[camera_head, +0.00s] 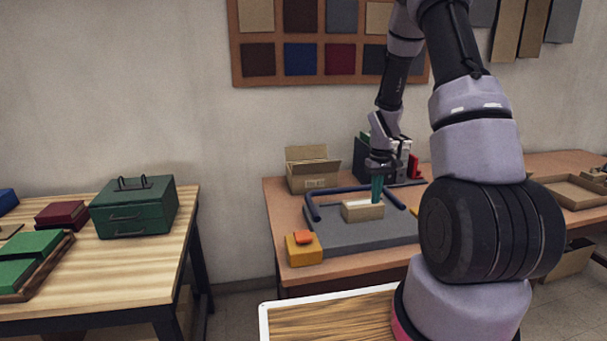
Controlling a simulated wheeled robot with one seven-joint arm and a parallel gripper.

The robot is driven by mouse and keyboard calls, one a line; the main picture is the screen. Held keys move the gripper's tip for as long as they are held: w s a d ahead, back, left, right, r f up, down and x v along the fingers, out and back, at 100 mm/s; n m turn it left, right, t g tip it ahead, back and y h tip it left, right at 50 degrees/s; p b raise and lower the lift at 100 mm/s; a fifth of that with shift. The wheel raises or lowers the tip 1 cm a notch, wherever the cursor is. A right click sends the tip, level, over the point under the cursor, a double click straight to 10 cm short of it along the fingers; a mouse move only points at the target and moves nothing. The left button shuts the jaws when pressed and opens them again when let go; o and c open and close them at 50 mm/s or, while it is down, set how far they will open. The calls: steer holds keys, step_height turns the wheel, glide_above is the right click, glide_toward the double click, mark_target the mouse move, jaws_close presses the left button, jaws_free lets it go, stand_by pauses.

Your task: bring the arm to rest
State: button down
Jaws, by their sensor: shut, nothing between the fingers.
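My arm rises at the right of the head view and bends back down over the middle table. My gripper (377,200) points down with its teal fingers together and nothing seen between them. It appears just above or behind a small tan block (362,212) on a grey pad (350,237). I cannot tell whether the fingertips touch the block.
The middle table (290,217) also carries an open cardboard box (313,178), a yellow box with an orange top (303,248) and a dark blue bar frame (312,206). A green case (133,207) stands on the left table. A swatch board (240,62) hangs behind.

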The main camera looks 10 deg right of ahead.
steer(key=s+a+r+m+t, duration=0.1)
steer(key=s+a+r, duration=0.1)
steer(key=r, duration=0.6)
steer(key=s+a+r+m+t, duration=0.1)
steer(key=s+a+r, duration=0.1)
steer(key=r, duration=0.6)
steer(key=s+a+r+m+t, duration=0.1)
steer(key=s+a+r+t, duration=0.15)
steer(key=r, duration=0.45)
steer(key=s+a+r+m+t+y, duration=0.1)
steer(key=s+a+r, duration=0.2)
steer(key=s+r, duration=0.3)
steer(key=s+a+r+t+y, duration=0.1)
steer(key=s+a+r, duration=0.2)
steer(key=s+r, duration=0.3)
steer(key=s, duration=0.4)
steer(key=shift+s+a+r+m+t, duration=0.15)
steer(key=shift+s+m+t, duration=0.15)
steer(key=shift+m+t, duration=0.1)
